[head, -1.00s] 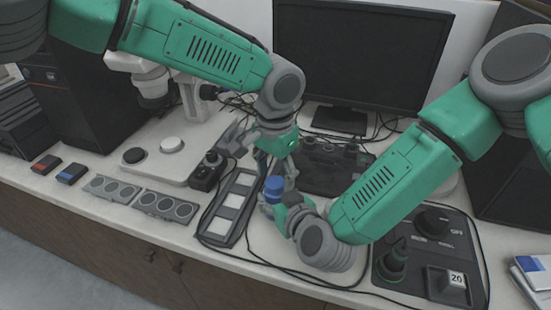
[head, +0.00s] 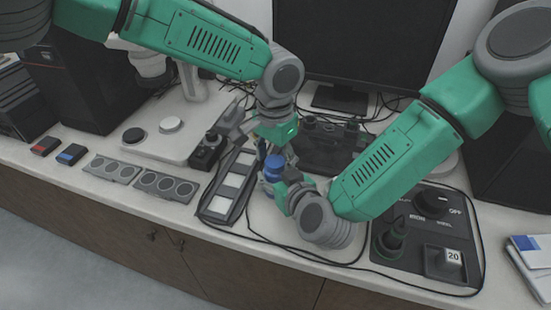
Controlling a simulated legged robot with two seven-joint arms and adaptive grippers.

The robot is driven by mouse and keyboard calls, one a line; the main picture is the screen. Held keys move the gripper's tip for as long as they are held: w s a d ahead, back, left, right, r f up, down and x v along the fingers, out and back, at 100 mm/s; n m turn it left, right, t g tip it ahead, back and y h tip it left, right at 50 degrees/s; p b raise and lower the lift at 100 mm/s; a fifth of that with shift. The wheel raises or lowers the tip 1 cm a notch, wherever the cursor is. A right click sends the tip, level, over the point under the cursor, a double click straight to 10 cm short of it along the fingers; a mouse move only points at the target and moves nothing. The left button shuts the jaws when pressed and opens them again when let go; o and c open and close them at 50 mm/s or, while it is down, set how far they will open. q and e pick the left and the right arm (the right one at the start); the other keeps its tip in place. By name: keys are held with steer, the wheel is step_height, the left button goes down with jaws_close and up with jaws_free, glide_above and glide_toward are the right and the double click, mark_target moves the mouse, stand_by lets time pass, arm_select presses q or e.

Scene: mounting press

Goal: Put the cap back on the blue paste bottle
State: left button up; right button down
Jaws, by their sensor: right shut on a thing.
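The blue paste bottle (head: 273,170) is near the middle of the head view, above the bench and seemingly upright. My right gripper (head: 274,186) is shut on it from the right, its fingers partly hiding the lower part. My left gripper (head: 272,149) points down right above the bottle, with its fingertips close to or overlapping the blue top. Its fingers are small and dark here, so I cannot tell whether they are open or hold anything. I cannot make out the cap separately from the bottle's blue top.
A dark tray with pale squares (head: 215,206) lies left of the bottle. Grey plates with round wells (head: 165,186) lie farther left. A black control panel (head: 430,262) is at the right. A monitor (head: 350,50) stands behind. Cables run along the front edge.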

arm_select(q)
steer(key=shift+r, duration=0.15)
step_height(320, 180, up, 12)
steer(key=shift+f, duration=0.2)
stand_by(0.4)
steer(key=shift+w, duration=0.1)
arm_select(e)
steer(key=c, duration=0.8)
jaws_free()
steer(key=shift+c, duration=0.2)
steer(key=v, duration=1.2)
